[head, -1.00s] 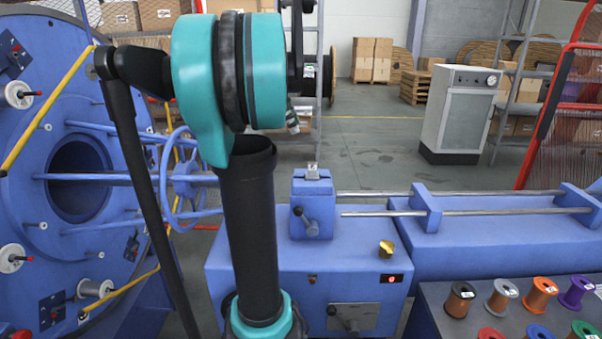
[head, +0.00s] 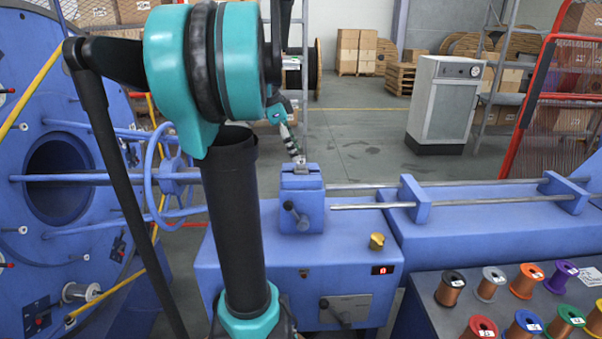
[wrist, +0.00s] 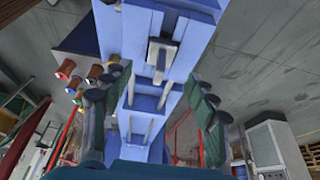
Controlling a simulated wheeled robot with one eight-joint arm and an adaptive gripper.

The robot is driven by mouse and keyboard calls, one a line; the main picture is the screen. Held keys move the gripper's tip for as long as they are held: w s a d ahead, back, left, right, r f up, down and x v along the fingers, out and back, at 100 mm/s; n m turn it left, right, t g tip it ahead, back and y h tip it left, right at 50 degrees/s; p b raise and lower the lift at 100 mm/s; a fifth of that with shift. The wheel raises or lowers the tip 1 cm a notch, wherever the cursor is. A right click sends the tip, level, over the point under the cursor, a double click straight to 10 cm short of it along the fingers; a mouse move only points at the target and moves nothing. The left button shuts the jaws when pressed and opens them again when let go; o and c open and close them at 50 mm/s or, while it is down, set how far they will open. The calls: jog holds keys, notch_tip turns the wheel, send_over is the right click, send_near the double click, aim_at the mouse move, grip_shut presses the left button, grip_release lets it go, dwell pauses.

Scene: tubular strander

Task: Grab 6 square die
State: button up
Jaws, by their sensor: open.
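The square die appears as a small silver block (head: 300,163) on top of the blue holder (head: 301,205), in the middle of the head view. Its size mark is too small to read. My gripper (head: 292,143) hangs just above the block, partly behind my arm; contact cannot be told from this view. In the wrist view my gripper (wrist: 153,84) has its dark fingers spread wide, with nothing held between them. The blue machine lies beyond them, with a grey metal piece (wrist: 161,54) in line with the gap; whether this is the die is unclear.
A black lever (head: 291,213) is on the holder's front. Two steel rods (head: 460,203) run right from it. Several wire spools (head: 450,289) stand at the lower right. A spoked blue handwheel (head: 170,175) is left.

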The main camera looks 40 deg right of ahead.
aim_at(301, 168)
jog(key=shift+x, duration=2.65)
jog(key=shift+r, duration=0.1)
grip_shut()
jog(key=shift+d, duration=0.1)
